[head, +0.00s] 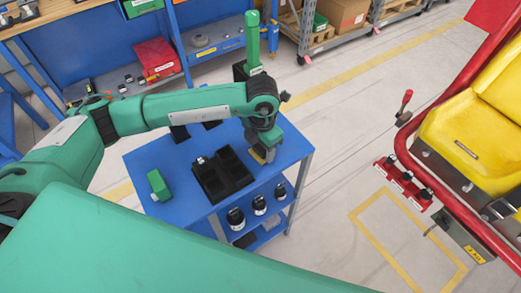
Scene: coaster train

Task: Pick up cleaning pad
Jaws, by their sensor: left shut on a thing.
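My left gripper (263,150) points down over the right end of the blue cart (145,160). It is shut on a small tan and grey thing (258,157), which looks like the cleaning pad. The gripper hides most of the pad, and I cannot tell whether it still touches the cart top. My right gripper is not in view.
A black compartment tray (209,186) is just left of the gripper. A green block (158,184) lies at the cart's left.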

